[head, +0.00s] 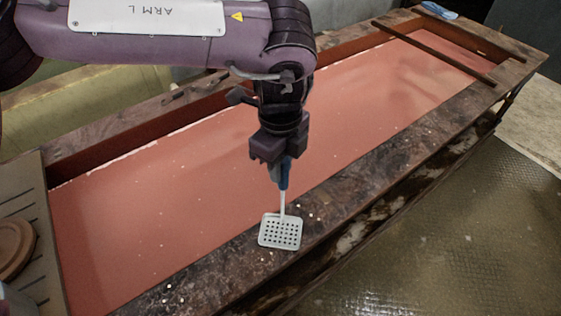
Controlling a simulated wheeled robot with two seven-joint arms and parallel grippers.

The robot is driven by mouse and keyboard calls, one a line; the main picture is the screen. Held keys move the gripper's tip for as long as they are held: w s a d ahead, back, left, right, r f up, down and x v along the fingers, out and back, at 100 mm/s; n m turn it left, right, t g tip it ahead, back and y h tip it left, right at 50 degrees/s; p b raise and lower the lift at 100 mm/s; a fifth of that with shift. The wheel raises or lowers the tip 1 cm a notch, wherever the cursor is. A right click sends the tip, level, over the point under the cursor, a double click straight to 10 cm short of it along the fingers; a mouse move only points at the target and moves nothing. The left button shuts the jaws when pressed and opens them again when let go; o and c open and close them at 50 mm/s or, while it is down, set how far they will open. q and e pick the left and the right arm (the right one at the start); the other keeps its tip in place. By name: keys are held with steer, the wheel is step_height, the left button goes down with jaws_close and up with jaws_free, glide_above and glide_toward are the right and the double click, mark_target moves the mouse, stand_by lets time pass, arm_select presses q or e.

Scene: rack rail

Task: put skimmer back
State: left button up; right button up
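The fingertips are partly hidden by the gripper body. My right gripper is not in view.
A long trough (210,300) with a dark worn rim holds reddish liquid. A dark rail (435,52) spans its far right end. A blue and white item (440,10) lies at the far corner. A slatted board (40,275) with a round brown lid (12,248) is at left.

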arm_select(q)
steer(key=o, duration=0.3)
steer(key=shift+w, duration=0.1)
steer(key=shift+o, duration=0.2)
steer(key=shift+r, duration=0.25)
step_height(320, 180, up, 11)
steer(key=shift+f+b, duration=0.15)
steer(key=shift+b, duration=0.6)
steer(key=shift+r, duration=0.55)
